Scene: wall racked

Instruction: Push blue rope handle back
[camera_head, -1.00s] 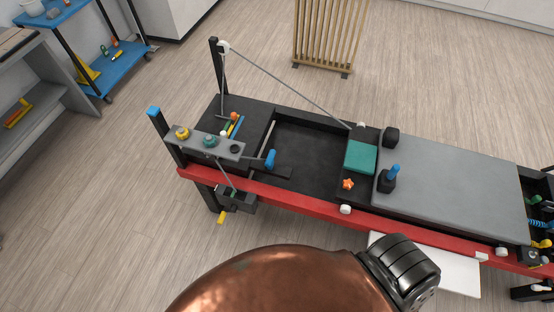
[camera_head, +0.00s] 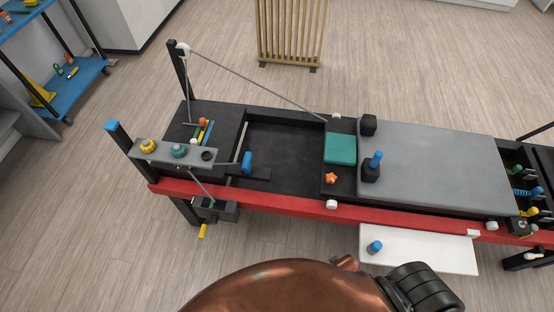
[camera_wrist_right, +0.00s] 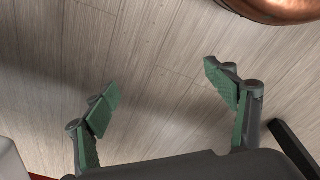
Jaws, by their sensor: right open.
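Several blue parts show in the head view. A blue cylindrical grip (camera_head: 247,162) sits at the left end of the bench, at the edge of the dark open well, with a thin grey bar running left from it. It looks like the blue handle, but I cannot tell for sure. A grey rope (camera_head: 255,77) runs from the pulley on the left post down to the carriage. My right gripper (camera_wrist_right: 164,88) is open and empty in the right wrist view, over bare wood floor. Neither gripper shows in the head view.
The bench has a red front rail (camera_head: 280,204) and a grey padded top (camera_head: 430,165). A wooden rack (camera_head: 290,30) stands behind. Floor in front left is clear.

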